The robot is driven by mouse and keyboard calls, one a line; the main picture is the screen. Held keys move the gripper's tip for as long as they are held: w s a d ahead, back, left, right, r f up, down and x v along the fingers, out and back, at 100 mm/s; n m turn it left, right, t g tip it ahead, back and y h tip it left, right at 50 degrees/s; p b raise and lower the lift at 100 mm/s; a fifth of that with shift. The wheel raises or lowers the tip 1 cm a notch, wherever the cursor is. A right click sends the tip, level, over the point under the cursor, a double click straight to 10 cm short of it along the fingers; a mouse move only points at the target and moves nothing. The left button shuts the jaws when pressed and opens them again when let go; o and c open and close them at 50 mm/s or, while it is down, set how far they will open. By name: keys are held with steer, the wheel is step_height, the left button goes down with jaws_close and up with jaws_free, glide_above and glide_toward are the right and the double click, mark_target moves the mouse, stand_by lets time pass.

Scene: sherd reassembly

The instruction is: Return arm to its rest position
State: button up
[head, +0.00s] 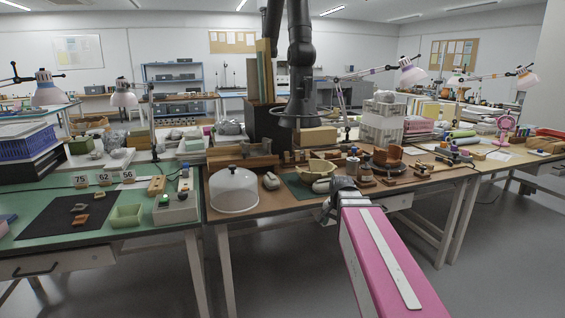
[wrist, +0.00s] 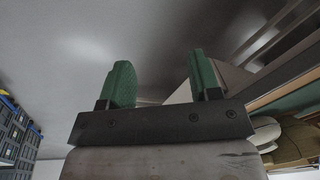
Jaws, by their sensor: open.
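My gripper shows in the wrist view (wrist: 163,82), its two green fingers standing wide apart with nothing between them. In the head view my pink arm reaches up from the lower right to the front edge of the middle bench; the fingers cannot be made out there. Small sherds (head: 80,208) lie on a black mat (head: 55,228) on the left bench. A tan bowl (head: 314,170) sits on the middle bench beyond the end of my arm. A reddish-brown pot (head: 387,157) stands on a dark turntable (head: 384,169) to its right.
A clear dome (head: 233,190) stands near the middle bench's front edge. A black jointed arm (head: 300,60) hangs above this bench. The left bench (head: 150,215) holds a pale green tray (head: 126,215) and number cards (head: 104,178). Grey floor (head: 480,245) is open at right.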

steer(key=s+f+n+g, duration=0.1)
steer(key=s+f+n, duration=0.2)
steer(key=s+f, duration=0.2)
steer(key=s+f+n, duration=0.4)
steer(key=s+f, duration=0.2)
steer(key=f, duration=0.4)
steer(key=shift+s+a+f+g+h, duration=0.2)
steer(key=shift+f+g+h, duration=0.1)
steer(key=shift+f+g, duration=0.1)
